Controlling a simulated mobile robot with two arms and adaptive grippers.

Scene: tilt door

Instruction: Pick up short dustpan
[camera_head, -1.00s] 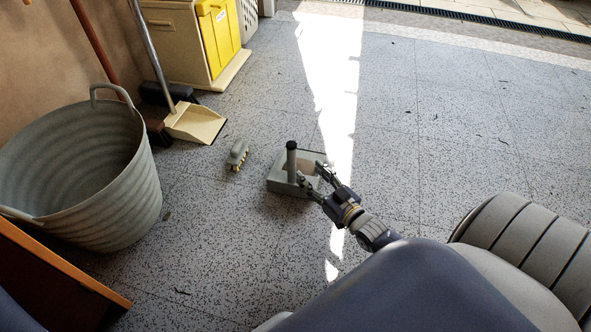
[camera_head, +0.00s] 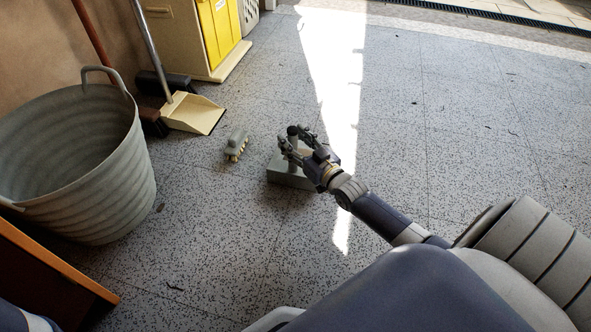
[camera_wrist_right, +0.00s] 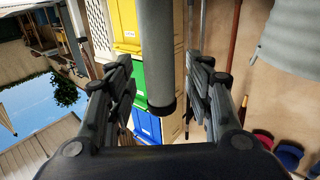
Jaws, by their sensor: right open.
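The short dustpan (camera_head: 283,175) is a low grey pan on the floor with an upright grey handle. My right gripper (camera_head: 294,139) is open at the upper part of the handle, with a finger on each side of it. In the right wrist view the handle (camera_wrist_right: 155,50) stands between the two spread fingers of my gripper (camera_wrist_right: 163,88), with gaps on both sides. Gripper and wrist hide part of the pan in the head view. My left gripper is not in view.
A small grey brush (camera_head: 236,145) lies left of the dustpan. A long-handled cream dustpan (camera_head: 193,114) and a large grey tub (camera_head: 80,165) stand further left. A cream cabinet with a yellow front (camera_head: 222,35) is behind. The floor to the right (camera_head: 470,130) is mostly clear.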

